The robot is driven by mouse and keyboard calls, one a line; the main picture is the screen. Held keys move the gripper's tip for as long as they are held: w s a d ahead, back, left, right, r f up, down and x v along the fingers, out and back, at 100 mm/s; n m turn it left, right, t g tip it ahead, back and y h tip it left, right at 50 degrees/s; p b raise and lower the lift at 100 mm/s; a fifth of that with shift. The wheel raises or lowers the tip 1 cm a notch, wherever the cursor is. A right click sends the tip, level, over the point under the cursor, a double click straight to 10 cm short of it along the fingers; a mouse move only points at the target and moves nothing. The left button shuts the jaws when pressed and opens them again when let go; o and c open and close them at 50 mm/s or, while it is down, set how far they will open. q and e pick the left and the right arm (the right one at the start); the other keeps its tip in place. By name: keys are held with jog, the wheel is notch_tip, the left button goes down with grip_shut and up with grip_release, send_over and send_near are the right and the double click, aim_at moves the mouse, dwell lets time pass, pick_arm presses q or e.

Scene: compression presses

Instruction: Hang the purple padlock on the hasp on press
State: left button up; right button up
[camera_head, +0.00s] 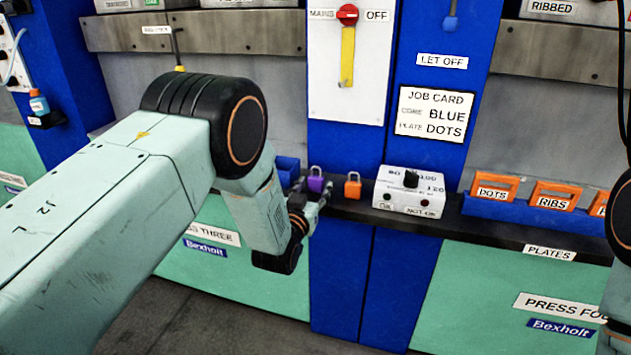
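The purple padlock (316,183) stands upright with its shackle up, at the dark ledge in front of the blue column. My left gripper (305,200) is right at its left side, with dark fingers close against it or overlapping it. The fingers are small and partly hidden, so I cannot tell whether they are closed on the padlock. I cannot make out a hasp for certain; a white panel with a red MAINS switch (347,14) and a yellow strip (347,58) is on the column above. My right gripper is out of view.
An orange padlock (352,186) stands just right of the purple one. A white control box (409,191) with a black knob follows on the ledge. A blue rack (497,211) with orange plates is further right. A blue bin (287,170) is behind my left gripper.

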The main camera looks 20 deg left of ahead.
pick_arm(q)
jog(key=c, duration=0.7)
jog(key=shift+r+p, duration=1.25)
jog(key=shift+r, duration=0.3)
jog(key=shift+c, duration=0.2)
